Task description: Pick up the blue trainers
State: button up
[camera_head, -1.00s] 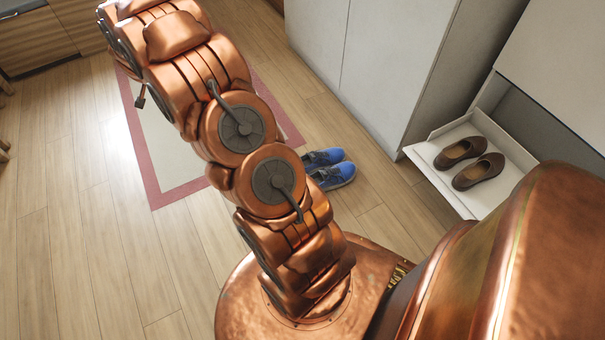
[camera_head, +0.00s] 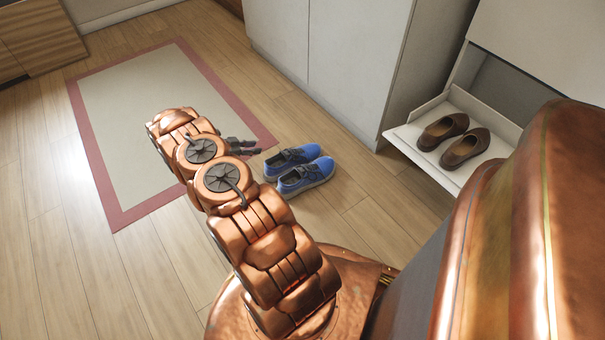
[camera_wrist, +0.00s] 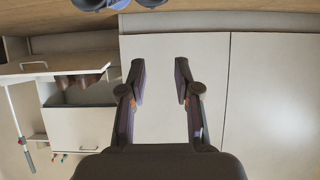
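The blue trainers (camera_head: 300,171) stand side by side on the wooden floor in the head view, between the rug and the grey cabinet. They have dark laces and pale soles. My gripper (camera_head: 251,146) is just to their left in the head view and looks apart from them. In the wrist view my gripper (camera_wrist: 160,72) is open, with nothing between its two fingers.
A pale rug (camera_head: 150,105) with a red border lies left of the trainers. A tall grey cabinet (camera_head: 335,55) stands behind them. An open white drawer (camera_head: 400,138) to the right holds brown shoes (camera_head: 455,139). The floor in front of the trainers is clear.

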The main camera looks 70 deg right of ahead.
aim_at(304, 176)
jog(key=s+a+f+g, duration=0.1)
jog(key=s+f, duration=0.2)
jog(key=s+f+m+g+y+b, duration=0.1)
jog(key=s+f, duration=0.1)
jog(key=s, duration=0.2)
jog(key=s+a+f+g+b, duration=0.1)
jog(key=s+f+g, duration=0.1)
jog(key=s+f, duration=0.1)
jog(key=shift+s+a+f+m+y, duration=0.3)
jog(key=shift+s+a+m, duration=0.05)
jog(key=shift+s+m, duration=0.05)
jog(key=b+x, duration=0.2)
jog(key=x, duration=0.3)
jog(key=shift+s+d+f+b, duration=0.1)
jog(key=shift+s+f+b, duration=0.1)
jog(key=shift+s+b, duration=0.2)
jog(key=shift+b+x, duration=1.35)
jog(key=shift+x, duration=0.8)
jog(key=shift+b+x, duration=0.3)
jog(key=shift+x, duration=0.6)
jog(key=shift+d, duration=0.1)
grip_shut()
jog(key=shift+r, duration=0.1)
